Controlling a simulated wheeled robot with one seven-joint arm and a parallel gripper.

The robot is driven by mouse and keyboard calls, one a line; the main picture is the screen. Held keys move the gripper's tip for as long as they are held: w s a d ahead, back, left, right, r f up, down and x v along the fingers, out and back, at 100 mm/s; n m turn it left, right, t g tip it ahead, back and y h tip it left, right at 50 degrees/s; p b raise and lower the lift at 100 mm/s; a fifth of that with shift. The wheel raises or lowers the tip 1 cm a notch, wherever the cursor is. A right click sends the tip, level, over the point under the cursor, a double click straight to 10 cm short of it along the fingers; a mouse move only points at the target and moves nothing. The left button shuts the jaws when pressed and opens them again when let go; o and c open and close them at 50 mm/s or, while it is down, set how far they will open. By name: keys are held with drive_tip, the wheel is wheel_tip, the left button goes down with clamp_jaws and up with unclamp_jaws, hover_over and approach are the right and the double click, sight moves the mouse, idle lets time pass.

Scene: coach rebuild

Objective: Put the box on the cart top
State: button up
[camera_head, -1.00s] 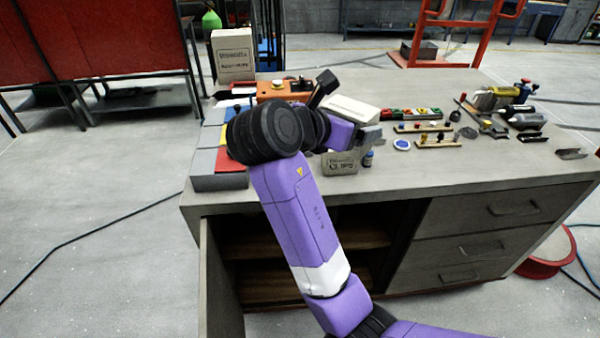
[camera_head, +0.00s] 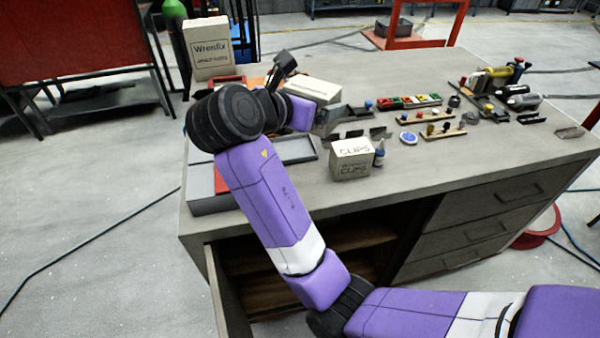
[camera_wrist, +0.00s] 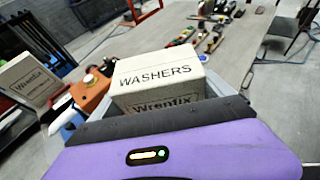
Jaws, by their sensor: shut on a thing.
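A pale box marked "WASHERS" and "Wrenfix" (camera_wrist: 157,82) sits between the jaws of my gripper in the wrist view. My gripper (camera_head: 328,116) is shut on it over the bench. In the head view the box's pale top (camera_head: 314,90) shows behind my purple wrist, which hides much of it. I cannot tell how far its underside is from the bench. A red-framed stand (camera_head: 432,42), perhaps the cart, is at the top edge of the head view, beyond the bench; its top is cut off.
The grey bench (camera_head: 430,180) holds a small "CLIPS" box (camera_head: 350,160), a blue-capped bottle (camera_head: 379,153), coloured bins (camera_head: 408,102) and several tools at the right. A larger Wrenfix box (camera_head: 210,48) stands at the back left. Bench space behind the bins is clear.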

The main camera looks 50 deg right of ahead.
wheel_tip(320, 180, down, 19)
drive_tip(key=shift+b, duration=0.5)
drive_tip(key=o, duration=1.6)
drive_tip(key=shift+f, duration=0.15)
drive_tip(key=v, duration=1.2)
drive_tip(key=shift+r, duration=0.25)
